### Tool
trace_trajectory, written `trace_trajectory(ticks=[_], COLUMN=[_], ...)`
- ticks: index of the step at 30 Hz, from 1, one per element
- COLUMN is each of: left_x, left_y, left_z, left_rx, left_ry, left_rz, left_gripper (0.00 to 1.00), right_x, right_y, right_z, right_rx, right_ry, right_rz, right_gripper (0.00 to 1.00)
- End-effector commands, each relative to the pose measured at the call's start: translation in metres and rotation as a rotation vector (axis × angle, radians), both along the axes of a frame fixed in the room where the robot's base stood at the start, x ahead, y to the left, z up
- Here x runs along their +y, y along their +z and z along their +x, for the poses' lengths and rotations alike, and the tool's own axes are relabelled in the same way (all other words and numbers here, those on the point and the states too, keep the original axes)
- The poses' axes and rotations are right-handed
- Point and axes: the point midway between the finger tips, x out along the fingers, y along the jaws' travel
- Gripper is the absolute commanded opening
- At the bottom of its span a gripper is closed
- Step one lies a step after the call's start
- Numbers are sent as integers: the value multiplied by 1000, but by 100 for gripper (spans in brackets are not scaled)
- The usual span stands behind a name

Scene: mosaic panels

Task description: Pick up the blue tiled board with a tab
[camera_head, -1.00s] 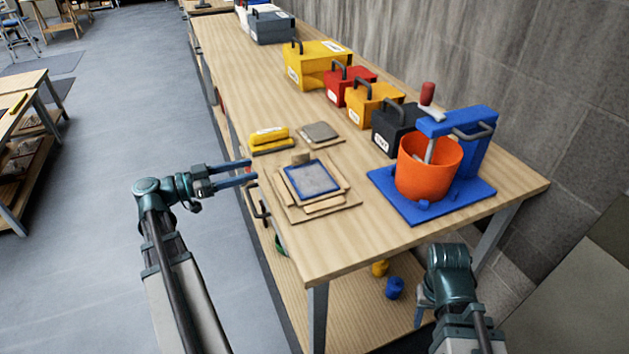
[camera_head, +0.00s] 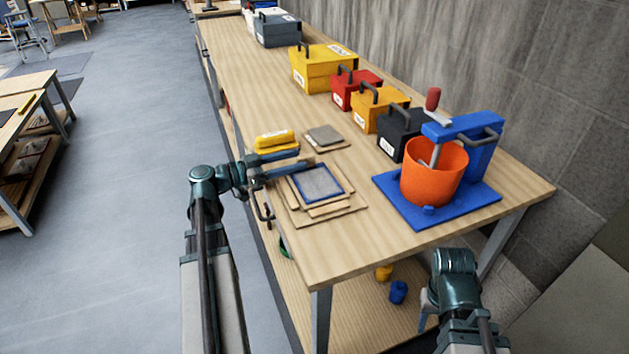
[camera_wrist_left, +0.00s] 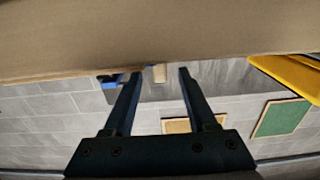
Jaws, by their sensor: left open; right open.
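The blue tiled board (camera_head: 319,182) lies flat near the table's near left edge, on a stack of thin wooden sheets. It has a blue rim and a grey tiled face. My left gripper (camera_head: 306,157) reaches over the table edge at the board's far side, open, its fingers hiding the tab in the head view.
A yellow tool (camera_head: 275,141) and a grey tile (camera_head: 324,135) lie just beyond the left gripper. An orange bucket (camera_head: 433,172) stands on a blue base (camera_head: 463,207) to the right. Toolboxes line the wall side. The table's near corner is clear.

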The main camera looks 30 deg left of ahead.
Motion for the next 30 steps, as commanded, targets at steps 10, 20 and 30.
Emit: trace_trajectory(ticks=[10,20,30], left_x=[-15,-15,-15], left_y=[0,0,0], left_z=[19,18,18], left_rx=[0,0,0], left_ry=[0,0,0], left_rz=[0,0,0], left_gripper=[57,22,0], right_x=[0,0,0], right_y=[0,0,0], right_z=[0,0,0], right_rx=[0,0,0], right_ry=[0,0,0], right_rz=[0,0,0], right_gripper=[50,50,50])
